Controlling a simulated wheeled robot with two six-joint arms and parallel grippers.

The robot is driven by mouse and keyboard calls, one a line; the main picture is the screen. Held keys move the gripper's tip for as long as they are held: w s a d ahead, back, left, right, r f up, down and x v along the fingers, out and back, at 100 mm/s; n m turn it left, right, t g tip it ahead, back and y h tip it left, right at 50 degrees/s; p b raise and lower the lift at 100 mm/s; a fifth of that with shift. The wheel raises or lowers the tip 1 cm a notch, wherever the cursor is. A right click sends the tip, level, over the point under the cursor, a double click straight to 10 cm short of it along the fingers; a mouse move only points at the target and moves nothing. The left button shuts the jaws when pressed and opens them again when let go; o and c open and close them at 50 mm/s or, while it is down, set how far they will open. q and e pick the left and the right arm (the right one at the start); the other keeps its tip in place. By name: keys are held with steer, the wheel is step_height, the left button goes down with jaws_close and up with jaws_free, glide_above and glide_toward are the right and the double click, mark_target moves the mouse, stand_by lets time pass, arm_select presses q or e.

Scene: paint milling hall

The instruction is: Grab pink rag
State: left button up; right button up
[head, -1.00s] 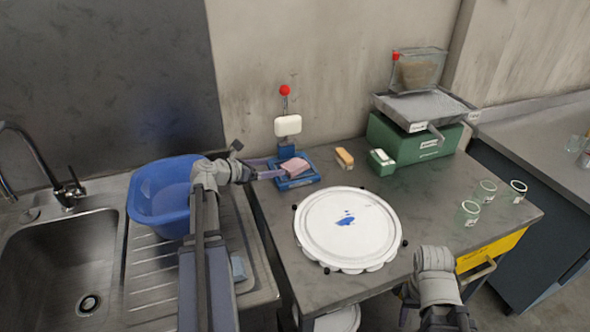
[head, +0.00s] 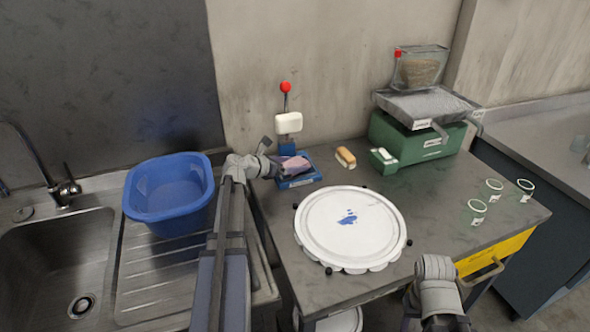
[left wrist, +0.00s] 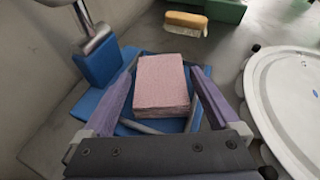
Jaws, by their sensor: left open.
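The pink rag (head: 295,164) lies on a small blue tray (head: 297,183) at the back left of the grey bench. In the left wrist view the rag (left wrist: 162,85) is a folded pink block on the blue tray (left wrist: 133,128). My left gripper (left wrist: 165,67) is open, with one purple finger on each side of the rag and visible gaps between them. In the head view the left gripper (head: 289,165) reaches the rag from the left and partly covers it. My right arm shows at the lower right, but its gripper cannot be seen.
A brush (head: 346,157), a green scale (head: 408,142) and a white round lid (head: 350,228) are to the right. Several glass jars are farther right. A blue basin (head: 168,190) stands by the sink.

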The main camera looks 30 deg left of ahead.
mark_target(292, 164)
arm_select(q)
steer(key=shift+r, duration=0.1)
steer(key=shift+c, duration=0.2)
steer(key=c, duration=1.2)
steer(key=shift+r, duration=0.1)
step_height(292, 164, up, 10)
steer(key=p, duration=1)
